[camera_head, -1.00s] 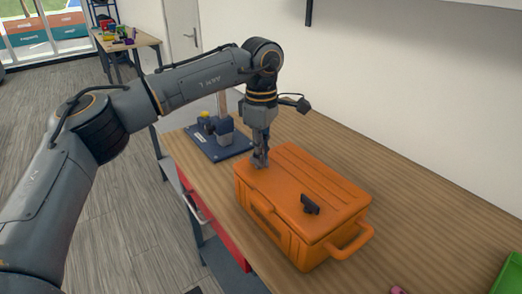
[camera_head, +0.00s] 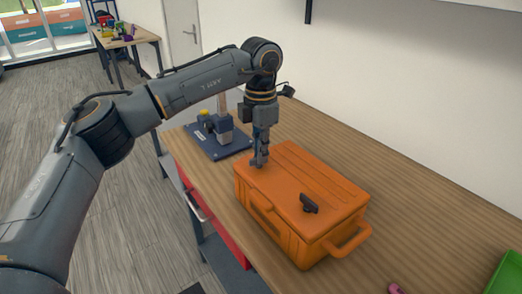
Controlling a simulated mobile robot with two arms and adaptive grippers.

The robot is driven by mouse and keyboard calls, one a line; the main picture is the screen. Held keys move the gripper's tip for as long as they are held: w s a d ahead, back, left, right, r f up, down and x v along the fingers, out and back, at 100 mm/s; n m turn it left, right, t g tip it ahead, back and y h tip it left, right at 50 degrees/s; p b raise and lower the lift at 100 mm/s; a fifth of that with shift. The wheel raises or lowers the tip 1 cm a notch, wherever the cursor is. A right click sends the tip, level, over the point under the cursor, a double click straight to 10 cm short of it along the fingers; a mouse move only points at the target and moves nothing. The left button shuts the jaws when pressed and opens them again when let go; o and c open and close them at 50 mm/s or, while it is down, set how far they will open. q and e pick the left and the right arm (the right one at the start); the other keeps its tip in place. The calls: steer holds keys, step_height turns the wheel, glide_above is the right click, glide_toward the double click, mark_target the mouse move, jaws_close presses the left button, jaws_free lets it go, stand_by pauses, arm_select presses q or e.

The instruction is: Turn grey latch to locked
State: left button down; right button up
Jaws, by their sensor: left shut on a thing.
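An orange case (camera_head: 305,176) stands on the wooden workbench with its lid closed. A dark latch (camera_head: 309,203) sits on top of the lid near its right front edge, with nothing touching it. My left gripper (camera_head: 259,162) points down at the lid's far left corner. Its fingers are shut on a small grey part there, seemingly the grey latch, mostly hidden by the fingers, so its angle cannot be read. My right gripper is not in view.
A blue board (camera_head: 205,148) with a grey and yellow fixture stands behind the case. A green bin (camera_head: 507,274) and a small pink item (camera_head: 395,288) lie at the right front. The bench (camera_head: 420,205) is clear right of the case.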

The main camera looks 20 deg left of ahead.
arm_select(q)
steer(key=shift+n, duration=0.7)
steer(key=c, duration=1.5)
jaws_free()
steer(key=shift+r, duration=0.1)
step_height(320, 180, up, 12)
steer(key=shift+f, duration=0.1)
